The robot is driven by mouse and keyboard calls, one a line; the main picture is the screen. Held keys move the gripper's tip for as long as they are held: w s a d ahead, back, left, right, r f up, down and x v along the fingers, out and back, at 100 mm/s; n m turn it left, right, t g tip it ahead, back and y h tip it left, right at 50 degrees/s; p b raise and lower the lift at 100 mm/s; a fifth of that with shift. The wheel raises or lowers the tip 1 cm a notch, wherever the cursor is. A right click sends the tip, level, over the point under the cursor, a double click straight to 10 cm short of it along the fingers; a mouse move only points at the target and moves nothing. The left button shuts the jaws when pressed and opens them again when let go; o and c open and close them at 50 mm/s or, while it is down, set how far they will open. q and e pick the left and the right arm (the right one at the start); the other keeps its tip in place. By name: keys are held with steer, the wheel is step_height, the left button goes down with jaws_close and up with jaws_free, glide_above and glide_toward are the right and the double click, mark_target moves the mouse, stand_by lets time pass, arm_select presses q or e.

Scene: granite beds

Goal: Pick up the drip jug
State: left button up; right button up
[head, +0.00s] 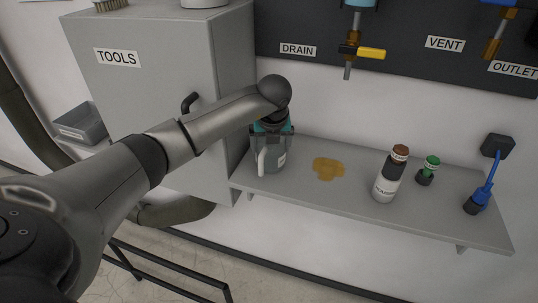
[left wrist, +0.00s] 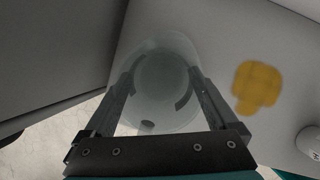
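The drip jug (head: 272,160) is a clear, see-through vessel with a pale handle on its left side. It stands upright at the left end of the grey wall shelf. My left gripper (head: 271,138) is right above it, pointing down, with its fingers around the jug's upper part. In the left wrist view the jug (left wrist: 163,78) lies between the two spread fingers of the gripper (left wrist: 161,88). Whether the fingers touch its wall I cannot tell. The gripper and wrist hide the jug's top in the head view. My right gripper is not in view.
A yellow-brown spill or cloth (head: 328,168) lies right of the jug on the shelf (head: 330,205). A dark-and-white bottle (head: 388,178), a green-topped item (head: 428,170) and a blue item (head: 481,192) stand further right. The TOOLS cabinet (head: 165,80) closes off the left side.

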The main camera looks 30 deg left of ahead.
arm_select(q)
steer(key=c, duration=0.5)
steer(key=shift+r, duration=0.15)
